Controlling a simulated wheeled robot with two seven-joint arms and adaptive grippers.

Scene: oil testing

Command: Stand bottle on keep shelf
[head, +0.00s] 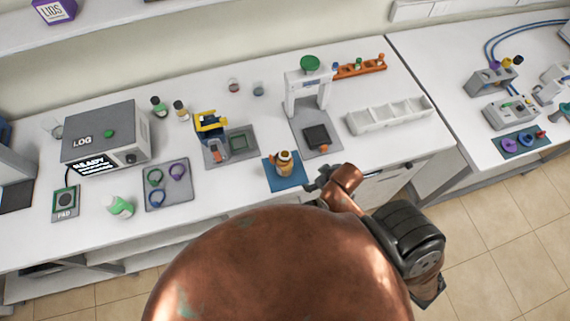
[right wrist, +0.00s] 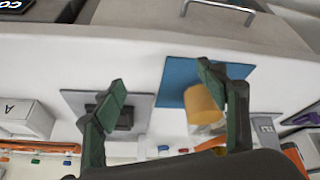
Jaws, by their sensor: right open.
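My right gripper (head: 320,181) is just to the right of the bottle, open and empty. In the right wrist view the open fingers (right wrist: 163,80) are spread wide. The amber bottle (right wrist: 202,105) shows beside the right-hand finger, partly hidden by it, with the blue mat (right wrist: 178,76) behind. I cannot tell whether that finger touches the bottle. No shelf is clearly marked as the keep shelf. My left gripper is not in view.
An upper shelf (head: 110,18) carries a purple box (head: 54,11).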

